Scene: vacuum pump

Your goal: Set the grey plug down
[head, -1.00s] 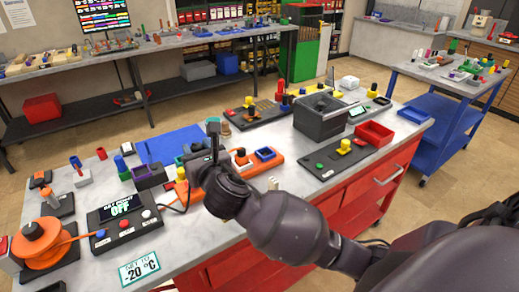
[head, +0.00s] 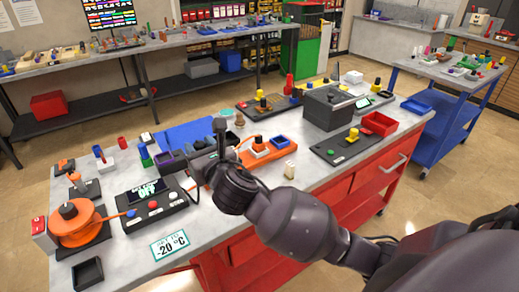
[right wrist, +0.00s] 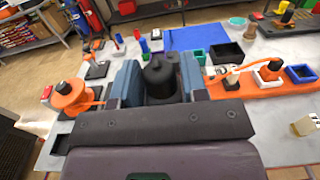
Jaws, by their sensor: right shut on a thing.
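The grey plug (right wrist: 160,78) is dark, round and stepped. It sits between the two fingers of my right gripper (right wrist: 158,80) in the right wrist view, and the gripper is shut on it. In the head view my right gripper (head: 219,140) is over the bench, between the pump's control box and the orange base. The plug cannot be made out clearly there. Its underside is hidden, so I cannot tell whether it touches anything. My left gripper is not in view.
The black control box (head: 155,203) with knobs and an orange spool (head: 75,222) stand at the left. An orange base (head: 258,153) with a blue bin (head: 281,141) lies just right of the gripper. A blue mat (head: 190,133) lies behind. A small black tray (head: 88,272) is front left.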

